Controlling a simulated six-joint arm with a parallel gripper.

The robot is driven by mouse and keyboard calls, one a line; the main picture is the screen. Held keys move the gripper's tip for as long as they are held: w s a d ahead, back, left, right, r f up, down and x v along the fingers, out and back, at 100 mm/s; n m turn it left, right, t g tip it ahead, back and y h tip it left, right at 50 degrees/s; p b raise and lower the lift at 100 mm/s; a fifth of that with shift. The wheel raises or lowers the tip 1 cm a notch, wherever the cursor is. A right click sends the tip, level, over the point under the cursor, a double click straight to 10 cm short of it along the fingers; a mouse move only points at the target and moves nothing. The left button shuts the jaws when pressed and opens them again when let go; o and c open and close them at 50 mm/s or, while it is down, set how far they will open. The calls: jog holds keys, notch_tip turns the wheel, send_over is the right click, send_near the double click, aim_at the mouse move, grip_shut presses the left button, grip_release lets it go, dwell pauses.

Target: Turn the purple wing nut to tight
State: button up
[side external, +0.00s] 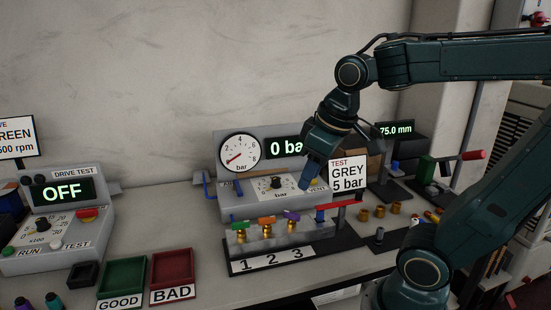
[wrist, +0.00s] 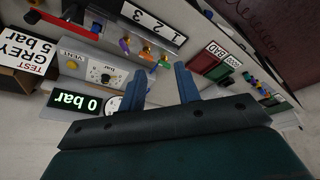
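The purple wing nut (side external: 291,215) sits on the grey fixture at the station marked 3, right of the orange wing nut (side external: 267,221) and the green wing nut (side external: 239,223). In the wrist view the purple wing nut (wrist: 125,43) shows small, beyond and left of my fingers. My gripper (side external: 313,182) hangs above and behind the fixture, in front of the gauge panel, apart from the wing nut. In the wrist view my gripper (wrist: 159,72) has its two blue fingers spread with nothing between them. The wing nut's exact angle is too small to tell.
The gauge (side external: 240,152) points low and the display (side external: 285,146) reads 0 bar. A sign (side external: 348,173) reads "TEST GREY 5 bar". A red lever (side external: 343,203) is right of the purple wing nut. Green (side external: 123,272) and red (side external: 172,267) trays stand left.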

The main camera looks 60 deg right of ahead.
jog(key=w+d+f+g, duration=0.1)
jog(key=w+d+g, duration=0.1)
jog(key=w+d, duration=0.3)
jog(key=g, duration=0.2)
send_over(292, 213)
jog(key=shift+y, duration=0.3)
jog(key=shift+f, duration=2.25)
jog(key=shift+f, duration=0.15)
notch_tip(292, 213, down, 14)
jog(key=shift+r, duration=0.25)
grip_shut()
